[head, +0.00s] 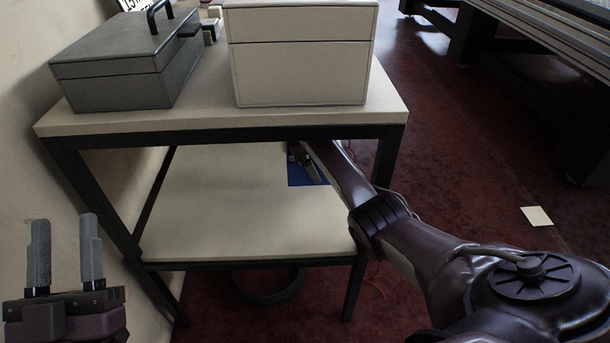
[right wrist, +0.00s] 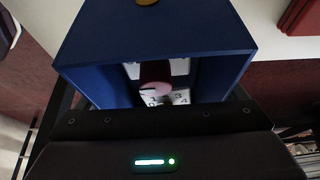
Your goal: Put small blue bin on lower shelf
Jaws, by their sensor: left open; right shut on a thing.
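The small blue bin (head: 312,176) shows only in part in the head view. It is at the back right of the lower shelf (head: 220,205), with the table top and my right arm hiding the rest. My right gripper (head: 298,152) reaches under the table top and is shut on the bin. The right wrist view shows the blue bin (right wrist: 150,42) close in front of the wrist, its dark interior holding a pinkish round thing and white number-marked pieces. Whether the bin touches the shelf is hidden. My left gripper (head: 65,225) is open and empty, left of the table.
A grey box with a handle (head: 115,85) and a white box (head: 300,70) stand on the table top (head: 200,120). Dark table legs (head: 353,285) flank the shelf. Most of the shelf is clear. A wall is at left.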

